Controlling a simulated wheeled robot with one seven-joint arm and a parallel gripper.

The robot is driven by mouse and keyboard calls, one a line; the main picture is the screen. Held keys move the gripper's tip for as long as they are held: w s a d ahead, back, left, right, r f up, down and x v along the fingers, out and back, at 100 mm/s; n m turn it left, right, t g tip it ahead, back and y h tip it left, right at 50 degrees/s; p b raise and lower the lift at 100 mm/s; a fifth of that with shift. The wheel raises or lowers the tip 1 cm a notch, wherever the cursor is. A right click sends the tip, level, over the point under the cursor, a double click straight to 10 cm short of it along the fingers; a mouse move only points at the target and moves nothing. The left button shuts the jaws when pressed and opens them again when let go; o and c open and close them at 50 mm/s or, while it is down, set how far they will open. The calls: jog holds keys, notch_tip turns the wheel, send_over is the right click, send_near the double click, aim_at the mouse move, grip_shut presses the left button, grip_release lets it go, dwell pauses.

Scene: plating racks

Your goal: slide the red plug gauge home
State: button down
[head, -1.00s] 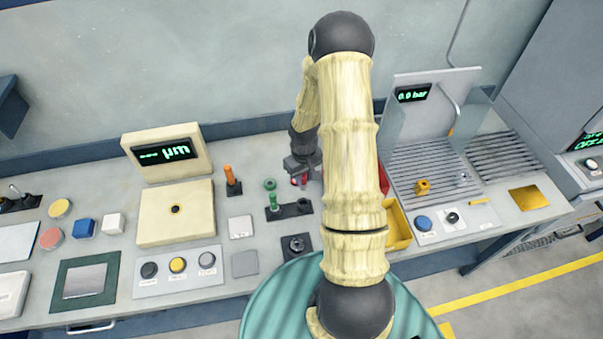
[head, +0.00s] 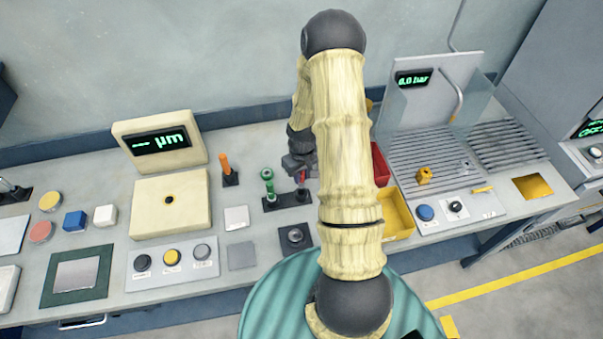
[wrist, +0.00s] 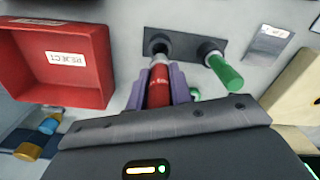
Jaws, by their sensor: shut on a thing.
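My gripper (wrist: 158,88) is shut on the red plug gauge (wrist: 158,80), with a purple finger on each side of its handle. The gauge's silvery end points at the right socket of the dark two-place stand (wrist: 186,44). The end meets or overlaps the socket mouth; how deep it sits I cannot tell. In the head view the red gauge (head: 302,176) is a small red patch under my gripper (head: 300,164), over the right end of the stand (head: 287,202). The green plug gauge (head: 268,186) stands upright in the other place and also shows in the wrist view (wrist: 224,72).
A red bin (wrist: 62,83) labelled REJECT lies close by, with a yellow bin (head: 396,214) in front of it. An orange-handled tool (head: 227,168) stands left of the stand. A cream gauge unit (head: 170,205) is farther left. A dark square fixture (head: 296,238) lies in front.

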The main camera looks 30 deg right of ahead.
aim_at(302, 186)
jog(key=shift+f+b, duration=0.95)
jog(key=shift+f, duration=0.6)
jog(key=shift+f+b, duration=1.35)
jog(key=shift+f, duration=0.4)
jog(key=c, duration=1.2)
grip_release()
jog(key=shift+o, duration=0.2)
notch_tip(302, 186, up, 17)
jog(key=b, duration=0.3)
jog(key=shift+r, duration=0.2)
jog(key=shift+w, duration=0.1)
jog(key=shift+s, duration=0.2)
